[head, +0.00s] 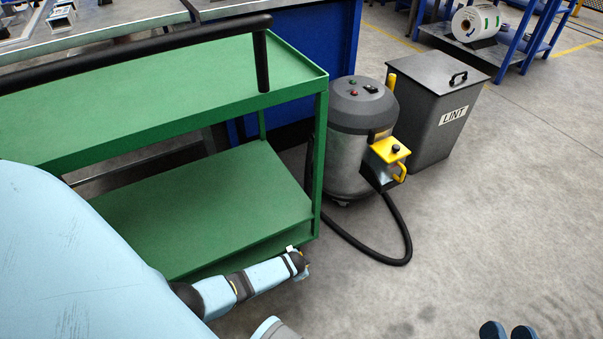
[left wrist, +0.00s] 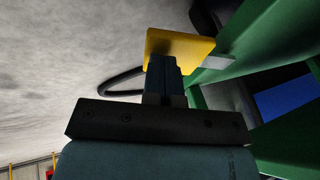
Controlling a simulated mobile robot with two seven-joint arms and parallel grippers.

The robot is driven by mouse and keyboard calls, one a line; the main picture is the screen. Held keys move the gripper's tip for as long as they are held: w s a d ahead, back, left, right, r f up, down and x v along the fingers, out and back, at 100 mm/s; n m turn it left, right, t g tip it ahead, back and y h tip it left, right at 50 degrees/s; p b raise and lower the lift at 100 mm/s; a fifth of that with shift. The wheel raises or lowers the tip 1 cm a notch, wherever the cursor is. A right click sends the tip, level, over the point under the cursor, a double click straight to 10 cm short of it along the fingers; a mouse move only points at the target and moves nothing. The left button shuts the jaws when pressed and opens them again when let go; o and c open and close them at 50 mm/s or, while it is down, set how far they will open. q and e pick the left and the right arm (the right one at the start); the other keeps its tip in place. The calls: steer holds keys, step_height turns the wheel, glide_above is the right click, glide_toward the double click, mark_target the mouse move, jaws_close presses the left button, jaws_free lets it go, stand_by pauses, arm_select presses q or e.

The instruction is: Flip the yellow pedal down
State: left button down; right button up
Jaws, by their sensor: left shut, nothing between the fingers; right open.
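The yellow pedal (left wrist: 180,46) is a flat plate in the left wrist view. A short grey piece joins it toward the green trolley (head: 322,140). My left gripper (left wrist: 162,68) is shut and empty, and its fingertips overlap the pedal's edge in the picture; I cannot tell whether they touch. In the head view my left arm reaches to the trolley's near lower corner, and I cannot make out the pedal there. The pedal's tilt is unclear. My right gripper (head: 508,331) is open and empty at the bottom edge, over bare floor.
A grey vacuum (head: 350,165) with a yellow-topped fitting (head: 390,150) stands just beyond the trolley. Its black hose (head: 408,240) loops on the floor near the corner. A grey lint bin (head: 430,115) stands beside it. The floor at the right is clear.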

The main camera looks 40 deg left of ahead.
arm_select(q)
steer(key=shift+a+f, duration=0.1)
steer(key=shift+f, duration=0.65)
arm_select(e)
steer(key=shift+w+a, duration=0.1)
steer(key=shift+f, duration=0.1)
